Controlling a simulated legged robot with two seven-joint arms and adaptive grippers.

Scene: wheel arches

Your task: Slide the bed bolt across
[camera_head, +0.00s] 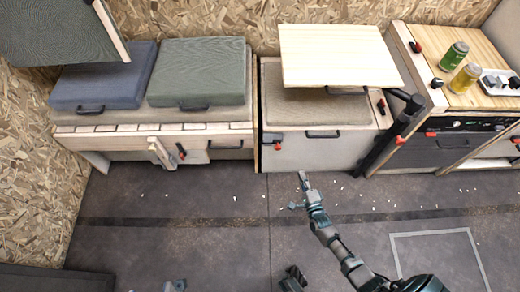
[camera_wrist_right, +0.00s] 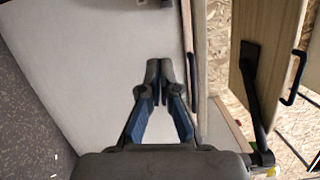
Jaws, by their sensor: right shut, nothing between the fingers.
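The bed base (camera_head: 120,140) is on the left in the head view, a pale bench with blue and green cushions. A small red-tipped latch (camera_head: 181,152) is on its front, and another red-knobbed latch (camera_head: 275,140) is on the cabinet just to the right. I cannot tell which one is the bed bolt. My right gripper (camera_head: 303,180) is shut and empty, apart from both latches, below the cabinet front. In the right wrist view its fingertips (camera_wrist_right: 158,70) are together before a pale panel (camera_wrist_right: 95,70). A small grey part at the bottom edge may be my left gripper (camera_head: 175,286).
A wooden board (camera_head: 335,55) stands out over the cabinet, with a black post (camera_head: 392,135) to its right. The dark floor (camera_head: 180,240) is mostly clear, with small pale scraps.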

